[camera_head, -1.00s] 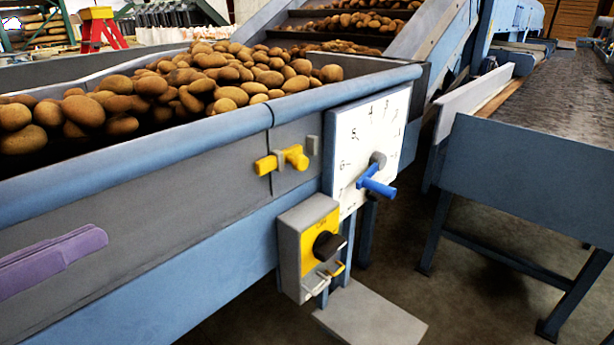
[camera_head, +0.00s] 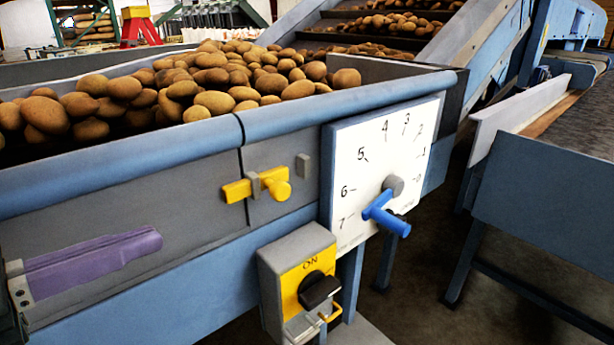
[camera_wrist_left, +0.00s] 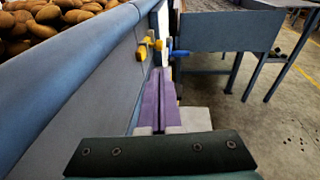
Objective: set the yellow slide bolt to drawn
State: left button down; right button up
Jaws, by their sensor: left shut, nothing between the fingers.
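The yellow slide bolt (camera_head: 240,190) is on the grey side panel of the potato bin. Its bar passes through a grey bracket (camera_head: 254,185), and its round knob sticks out toward me. A small grey keeper (camera_head: 303,166) sits to its right, with a narrow gap between. My left gripper (camera_head: 158,238) has purple fingers, shut and empty, pointing right along the panel. It is left of the bolt, slightly lower, and apart from it. In the left wrist view, the bolt (camera_wrist_left: 145,45) shows beyond the fingertips (camera_wrist_left: 158,72). My right gripper is not in view.
Right of the bolt is a white numbered dial (camera_head: 360,150) with a protruding blue handle (camera_head: 385,214). Below is a grey and yellow switch box (camera_head: 285,262) with a black knob. The bin's blue rim (camera_head: 180,140) runs above. Potatoes (camera_head: 210,80) fill the bin.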

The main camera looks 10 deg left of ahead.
pick_arm(q)
jog(key=p, duration=0.2)
send_near(274, 195)
jog(key=x, duration=0.5)
jog(key=shift+w, duration=0.25)
jog(key=shift+w+d+f, duration=0.15)
jog(key=shift+w+d, duration=0.25)
jog(key=shift+w, duration=0.2)
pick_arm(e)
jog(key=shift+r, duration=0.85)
